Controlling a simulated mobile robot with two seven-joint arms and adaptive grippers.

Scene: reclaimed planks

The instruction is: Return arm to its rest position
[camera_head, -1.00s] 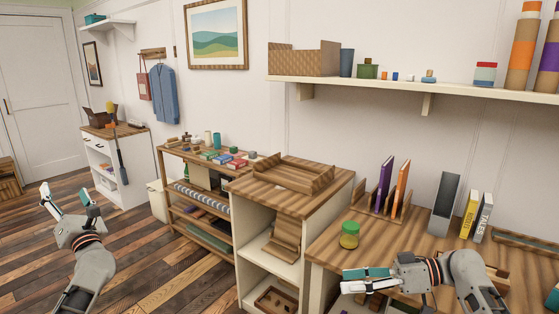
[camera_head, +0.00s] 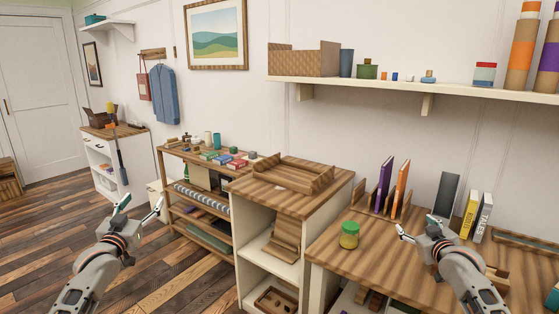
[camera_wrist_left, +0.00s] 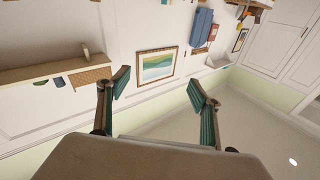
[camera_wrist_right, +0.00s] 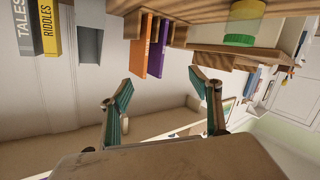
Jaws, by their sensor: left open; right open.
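My left gripper (camera_head: 142,206) is open and empty, raised in front of the low shelf unit at the left of the head view. Its spread fingers (camera_wrist_left: 160,92) show in the left wrist view with nothing between them. My right gripper (camera_head: 418,228) is open and empty above the wooden table, to the right of the green-lidded jar. Its fingers (camera_wrist_right: 160,95) show apart in the right wrist view, with nothing between them.
The wooden table (camera_head: 375,262) holds a green-lidded jar (camera_head: 349,235), a purple book (camera_head: 384,184), an orange book (camera_head: 401,188) and a grey upright holder (camera_head: 446,195). A cabinet with a wooden tray (camera_head: 296,176) stands left of it. A wall shelf (camera_head: 400,88) runs above.

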